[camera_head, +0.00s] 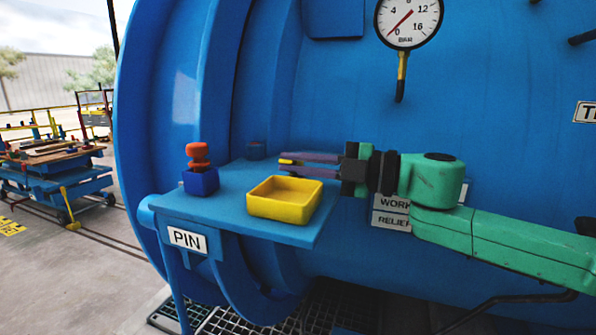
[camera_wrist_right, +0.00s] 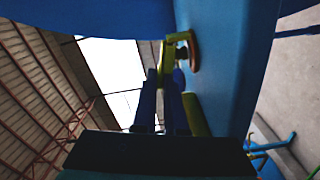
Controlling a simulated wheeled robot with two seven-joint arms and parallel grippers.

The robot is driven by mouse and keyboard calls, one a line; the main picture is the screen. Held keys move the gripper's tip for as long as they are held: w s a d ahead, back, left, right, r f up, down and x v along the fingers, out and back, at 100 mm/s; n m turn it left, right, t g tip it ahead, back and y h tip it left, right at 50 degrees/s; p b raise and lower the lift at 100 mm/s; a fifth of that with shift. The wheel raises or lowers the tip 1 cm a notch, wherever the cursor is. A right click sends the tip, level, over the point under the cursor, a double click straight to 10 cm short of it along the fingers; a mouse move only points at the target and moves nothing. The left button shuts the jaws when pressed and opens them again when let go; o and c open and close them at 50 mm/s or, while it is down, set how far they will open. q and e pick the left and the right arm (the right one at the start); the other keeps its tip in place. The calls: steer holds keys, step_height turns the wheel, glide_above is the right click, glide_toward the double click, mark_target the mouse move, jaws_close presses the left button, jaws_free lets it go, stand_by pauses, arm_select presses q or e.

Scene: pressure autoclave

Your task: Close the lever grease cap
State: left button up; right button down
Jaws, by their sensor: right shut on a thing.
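My right gripper (camera_head: 292,165) reaches in from the right above the shelf. Its purple fingers are closed together around a small yellow piece that shows at their tips. In the right wrist view, a yellow lever-like part (camera_wrist_right: 167,58) is at the fingertips. Close to it is a round brownish-red disc (camera_wrist_right: 193,51) at the blue surface. This looks like the lever grease cap, but the dark view and the fingers hide how the parts join. I cannot tell the lever's angle exactly. My left gripper is not in view.
A blue shelf (camera_head: 225,214) marked PIN carries a yellow tray (camera_head: 283,213) below my gripper and a red knob (camera_head: 198,152) in a blue block. The big blue vessel (camera_head: 330,90) stands behind, with a gauge (camera_head: 408,20) above.

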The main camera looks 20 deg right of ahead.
steer(key=shift+s+a+f+n+b, duration=0.1)
steer(key=shift+f+n+b, duration=0.25)
steer(key=shift+n+b, duration=0.35)
steer(key=shift+f+n+b, duration=0.35)
steer(key=shift+n+b, duration=0.1)
steer(key=shift+n, duration=0.45)
